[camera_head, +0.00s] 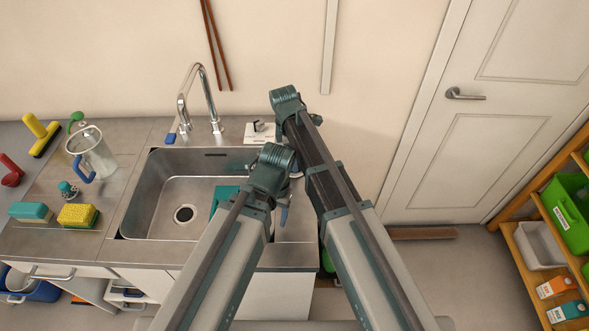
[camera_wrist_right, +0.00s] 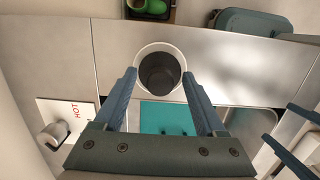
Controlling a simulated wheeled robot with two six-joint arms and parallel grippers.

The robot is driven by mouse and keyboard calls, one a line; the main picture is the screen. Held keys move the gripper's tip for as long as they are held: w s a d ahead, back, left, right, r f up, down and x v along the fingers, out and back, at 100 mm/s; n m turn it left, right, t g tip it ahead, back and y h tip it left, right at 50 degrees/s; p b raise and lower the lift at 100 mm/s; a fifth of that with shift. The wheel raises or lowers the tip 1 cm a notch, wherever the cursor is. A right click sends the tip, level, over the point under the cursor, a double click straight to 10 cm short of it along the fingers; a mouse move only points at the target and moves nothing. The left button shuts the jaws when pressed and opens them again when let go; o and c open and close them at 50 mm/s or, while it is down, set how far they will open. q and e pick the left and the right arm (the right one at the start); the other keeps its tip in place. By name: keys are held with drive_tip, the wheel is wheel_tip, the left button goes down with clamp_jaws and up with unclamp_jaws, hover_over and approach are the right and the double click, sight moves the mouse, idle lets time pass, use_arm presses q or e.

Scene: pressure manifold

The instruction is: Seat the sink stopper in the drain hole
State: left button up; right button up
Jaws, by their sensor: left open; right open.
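The steel sink (camera_head: 160,195) has a round drain hole (camera_head: 185,214) in its floor, which looks uncovered. I cannot pick out the sink stopper for certain in either view. My right gripper (camera_wrist_right: 159,76) is open, its two blue fingers on either side of a white round cup (camera_wrist_right: 138,60) with a dark inside. I cannot tell whether they touch it. In the head view the arms hide most of this spot. My left gripper (camera_head: 283,214) is open right of the basin; its blue fingers also show at the right edge of the right wrist view (camera_wrist_right: 298,135).
A chrome faucet (camera_head: 215,115) and a HOT control panel (camera_head: 258,131) stand behind.

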clamp_jaws()
idle(0.4)
